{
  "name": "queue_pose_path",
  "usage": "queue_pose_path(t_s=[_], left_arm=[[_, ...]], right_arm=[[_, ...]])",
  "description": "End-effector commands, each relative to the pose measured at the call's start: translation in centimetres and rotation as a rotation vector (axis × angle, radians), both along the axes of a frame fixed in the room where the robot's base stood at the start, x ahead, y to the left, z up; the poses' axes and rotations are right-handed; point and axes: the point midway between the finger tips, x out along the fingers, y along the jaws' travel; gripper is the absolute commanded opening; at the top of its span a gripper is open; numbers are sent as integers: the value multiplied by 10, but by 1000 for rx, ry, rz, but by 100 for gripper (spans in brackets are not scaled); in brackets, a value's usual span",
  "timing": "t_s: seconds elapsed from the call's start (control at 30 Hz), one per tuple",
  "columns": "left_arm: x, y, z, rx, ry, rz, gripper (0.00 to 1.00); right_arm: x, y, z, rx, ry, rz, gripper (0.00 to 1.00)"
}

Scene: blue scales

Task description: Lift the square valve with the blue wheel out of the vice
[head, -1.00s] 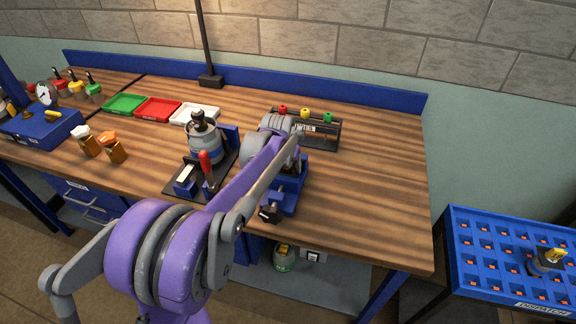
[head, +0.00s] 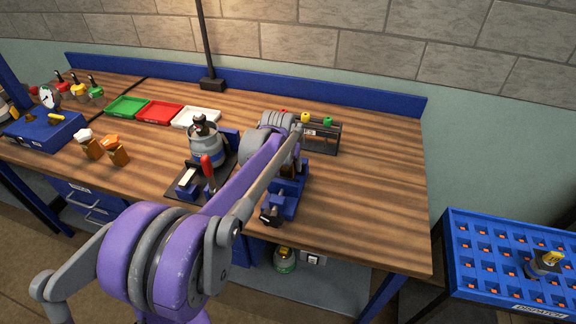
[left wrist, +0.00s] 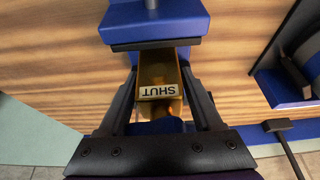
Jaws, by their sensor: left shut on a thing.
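My left gripper (left wrist: 160,85) is shut on a brass valve body (left wrist: 159,72) with a label reading SHUT, seen in the left wrist view. The body lies between the two dark fingers. A blue vice (left wrist: 152,27) with a dark jaw plate is at the top of that view, close against the valve's far end; I cannot tell whether they touch. In the head view the vice (head: 280,203) stands near the bench's front edge, partly behind my left arm, which hides most of the gripper and valve. My right gripper is not in view.
A black rack (head: 325,137) with coloured knobs stands just behind the vice. A fixture with a grey canister (head: 205,148) and red-handled clamp is to the left. Green (head: 127,106), red (head: 159,112) and white (head: 195,117) trays lie behind. The bench's right side is clear.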

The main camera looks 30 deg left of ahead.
Motion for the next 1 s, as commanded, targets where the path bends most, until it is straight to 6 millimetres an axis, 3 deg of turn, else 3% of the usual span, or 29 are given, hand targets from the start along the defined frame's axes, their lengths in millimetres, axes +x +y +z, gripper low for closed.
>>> queue_pose_path(t_s=[1.0], left_arm=[[1, 0, 50, 0, -2, 0, 0]], right_arm=[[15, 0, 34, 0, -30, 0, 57]])
